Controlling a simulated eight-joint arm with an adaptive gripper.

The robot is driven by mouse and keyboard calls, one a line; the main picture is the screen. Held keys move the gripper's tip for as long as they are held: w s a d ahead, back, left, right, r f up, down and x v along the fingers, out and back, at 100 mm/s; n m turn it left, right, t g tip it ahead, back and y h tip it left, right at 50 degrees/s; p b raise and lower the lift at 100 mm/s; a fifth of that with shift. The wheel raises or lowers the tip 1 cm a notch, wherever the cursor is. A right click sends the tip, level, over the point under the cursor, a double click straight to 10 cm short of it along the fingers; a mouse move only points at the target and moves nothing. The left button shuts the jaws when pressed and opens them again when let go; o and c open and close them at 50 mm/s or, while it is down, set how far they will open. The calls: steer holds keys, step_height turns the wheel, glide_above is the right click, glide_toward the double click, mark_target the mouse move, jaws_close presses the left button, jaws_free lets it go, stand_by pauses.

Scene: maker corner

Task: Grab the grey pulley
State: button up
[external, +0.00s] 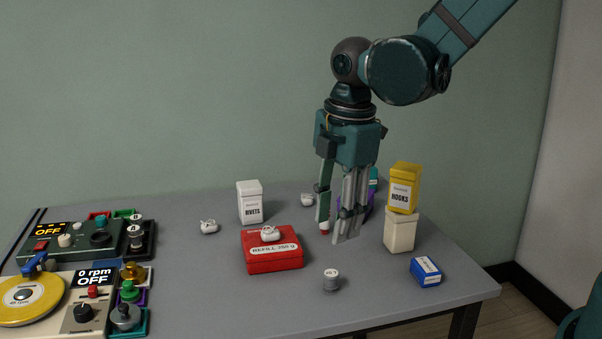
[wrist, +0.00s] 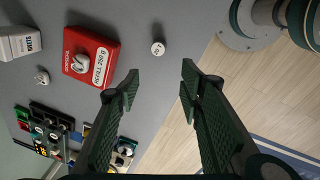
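A grey round piece with a knob-like top (external: 125,316), which looks like the grey pulley, sits in a teal holder (external: 141,326) at the front left of the table. Green and gold pieces stand in the holders behind it. My gripper (external: 335,234) is far to its right, pointing down over the right half of the table. In the wrist view its two fingers (wrist: 159,84) are spread apart with nothing between them, so it is open and empty. In that view the left finger stands near the holders and partly hides that area.
A small grey weight with a white top (external: 331,283) stands in front of my gripper. A red refill box (external: 274,262) with a white lump on it is to the left. A yellow hooks box (external: 404,190) sits on a cream one, with a blue box (external: 425,272) nearby.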

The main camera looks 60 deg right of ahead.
mark_target(331, 273)
steer(key=f+n, duration=0.1)
steer(key=f, duration=0.1)
steer(key=d+f+n+b, duration=0.1)
steer(key=f, duration=0.2)
steer(key=w+d+f+g, duration=0.1)
steer(key=f, duration=0.2)
steer(key=shift+d+f+n+b, duration=0.1)
steer(key=shift+n+b, duration=0.25)
steer(key=shift+n, duration=0.05)
steer(key=shift+f+b, duration=0.3)
steer(key=shift+f, duration=1)
steer(key=shift+w+f+b, duration=0.15)
steer(key=shift+f+b, duration=0.6)
steer(key=shift+f, duration=1.85)
steer(key=c, duration=0.8)
